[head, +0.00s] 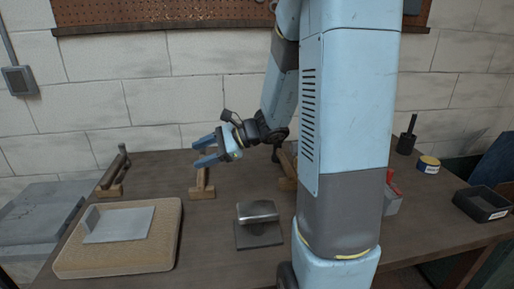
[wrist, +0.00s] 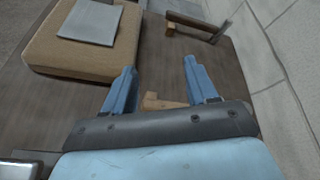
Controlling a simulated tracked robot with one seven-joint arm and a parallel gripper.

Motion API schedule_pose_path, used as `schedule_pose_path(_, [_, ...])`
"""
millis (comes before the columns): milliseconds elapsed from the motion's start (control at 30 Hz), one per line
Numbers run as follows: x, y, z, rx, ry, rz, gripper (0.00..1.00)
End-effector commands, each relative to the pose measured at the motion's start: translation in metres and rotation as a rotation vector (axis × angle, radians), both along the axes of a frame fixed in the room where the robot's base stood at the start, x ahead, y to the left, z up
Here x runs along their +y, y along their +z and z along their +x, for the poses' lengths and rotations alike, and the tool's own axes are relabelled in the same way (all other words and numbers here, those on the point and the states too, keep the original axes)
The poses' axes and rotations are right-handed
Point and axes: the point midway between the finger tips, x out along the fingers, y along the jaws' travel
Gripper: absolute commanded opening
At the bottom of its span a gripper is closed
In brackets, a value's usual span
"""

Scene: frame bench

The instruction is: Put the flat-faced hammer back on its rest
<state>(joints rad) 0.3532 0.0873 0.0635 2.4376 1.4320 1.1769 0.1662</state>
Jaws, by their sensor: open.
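My gripper (head: 205,153) is open in the head view, its two blue fingers pointing left above the bench. Nothing shows between the fingers in the wrist view (wrist: 160,80). A wooden rest (head: 203,186) stands below it, with no hammer visible on it; part of it shows beyond the palm in the wrist view (wrist: 163,102). A hammer (head: 114,170) lies on another wooden rest at the left; it also shows in the wrist view (wrist: 195,24). A third wooden piece (head: 287,170) with a dark end is partly hidden behind my arm. I cannot tell which hammer is flat-faced.
A tan pad (head: 150,262) with a bent metal sheet (head: 118,226) lies front left. A steel block (head: 257,212) on a dark plate stands front centre. A black tray (head: 484,205), a yellow-banded tin (head: 428,164) and a red-topped object (head: 392,190) are right. A wall stands behind.

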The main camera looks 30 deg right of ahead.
Motion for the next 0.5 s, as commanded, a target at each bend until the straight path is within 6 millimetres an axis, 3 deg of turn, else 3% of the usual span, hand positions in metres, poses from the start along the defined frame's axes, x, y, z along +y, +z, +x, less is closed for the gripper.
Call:
schedule_pose_path(200, [0.019,0.018,-0.052,-0.120,0.227,-0.241,0.57])
schedule_pose_path(500, [0.016,0.032,-0.114,-0.294,0.501,-0.587,0.57])
